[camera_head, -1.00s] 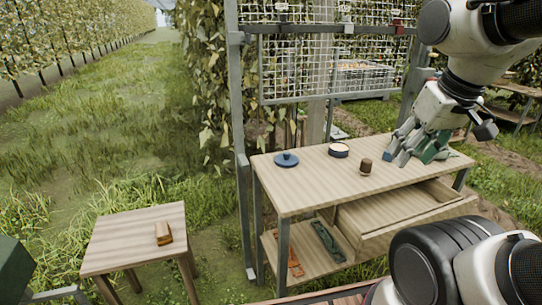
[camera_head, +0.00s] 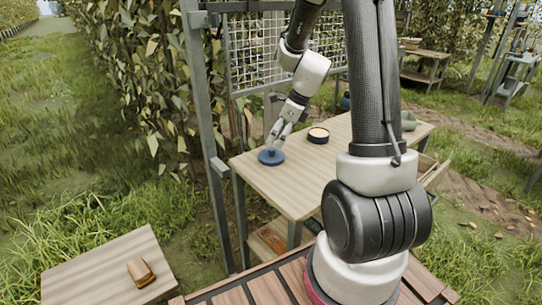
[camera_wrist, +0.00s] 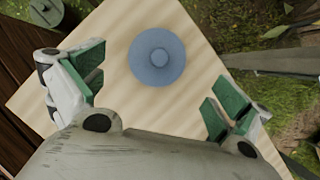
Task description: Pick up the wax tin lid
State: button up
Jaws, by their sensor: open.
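The wax tin lid, a round blue disc with a small knob (camera_head: 271,157), lies flat on the left end of the wooden workbench (camera_head: 290,192). In the wrist view the lid (camera_wrist: 157,58) shows whole on the pale wood, knob up. My gripper (camera_head: 278,140) is over the lid, pointing down, and looks close to its knob in the head view. In the wrist view my gripper (camera_wrist: 158,88) has its green-padded fingers spread wide on either side, with nothing between them. The open dark tin with pale wax (camera_head: 318,135) stands to the right of the lid.
A small table (camera_head: 95,268) at lower left holds a brown block-like object (camera_head: 140,272). A metal post (camera_head: 205,130) and a wire grid (camera_head: 258,65) stand at the bench's back and left. My arm hides the bench's middle. Bare wood surrounds the lid.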

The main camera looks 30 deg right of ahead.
aim_at(273, 149)
jog(key=x, duration=0.7)
jog(key=shift+f, duration=0.1)
jog(key=shift+s, duration=0.1)
jog(key=c, duration=0.8)
